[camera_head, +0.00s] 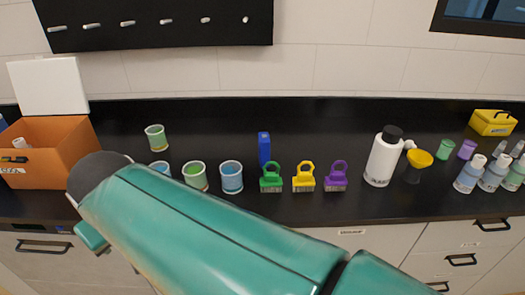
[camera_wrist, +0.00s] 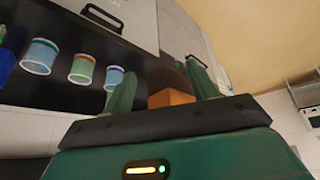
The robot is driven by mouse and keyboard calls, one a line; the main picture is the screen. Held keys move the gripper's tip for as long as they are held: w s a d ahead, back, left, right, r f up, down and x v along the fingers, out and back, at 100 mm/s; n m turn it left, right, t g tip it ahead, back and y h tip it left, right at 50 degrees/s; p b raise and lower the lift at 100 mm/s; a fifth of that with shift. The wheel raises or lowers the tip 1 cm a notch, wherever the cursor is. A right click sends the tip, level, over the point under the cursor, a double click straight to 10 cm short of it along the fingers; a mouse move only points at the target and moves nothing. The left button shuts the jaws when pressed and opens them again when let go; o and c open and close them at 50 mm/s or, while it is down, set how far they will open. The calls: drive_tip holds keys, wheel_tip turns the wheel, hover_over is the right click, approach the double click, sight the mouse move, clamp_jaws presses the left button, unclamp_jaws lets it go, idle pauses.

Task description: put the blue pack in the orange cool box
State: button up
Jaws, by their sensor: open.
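The blue pack (camera_head: 264,148) stands upright on the black counter, behind the green clip. A blue shape at the left edge of the wrist view (camera_wrist: 6,66) looks like the same pack. The orange cool box (camera_head: 62,152) stands at the far left of the counter, its white lid (camera_head: 48,87) raised at the back. Part of the box shows between my fingers in the wrist view (camera_wrist: 170,98). My gripper (camera_wrist: 160,75) is open with nothing between its fingers. In the head view my arm hides most of it, near the counter's front edge on the left.
Several cups (camera_head: 195,176) stand between box and pack. A white bottle (camera_head: 383,158) and yellow funnel (camera_head: 419,158) are further right.

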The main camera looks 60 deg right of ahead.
drive_tip(key=w+d+r+m+g+h, duration=0.1)
drive_tip(key=w+d, duration=0.1)
drive_tip(key=d, duration=0.3)
drive_tip(key=w+d+r+m+h, duration=0.1)
drive_tip(key=w+d+m, duration=0.15)
drive_tip(key=d, duration=0.35)
drive_tip(key=m+g, duration=0.2)
drive_tip(key=m, duration=0.5)
hover_over(265, 143)
wheel_tip(265, 143, down, 4)
drive_tip(key=shift+h, duration=0.3)
drive_tip(key=x, duration=1.3)
drive_tip(key=shift+s+a+f, duration=0.2)
drive_tip(key=shift+s+a, duration=0.15)
drive_tip(key=shift+a, duration=0.05)
drive_tip(key=shift+c, duration=0.5)
clamp_jaws()
drive_tip(key=shift+r, duration=0.1)
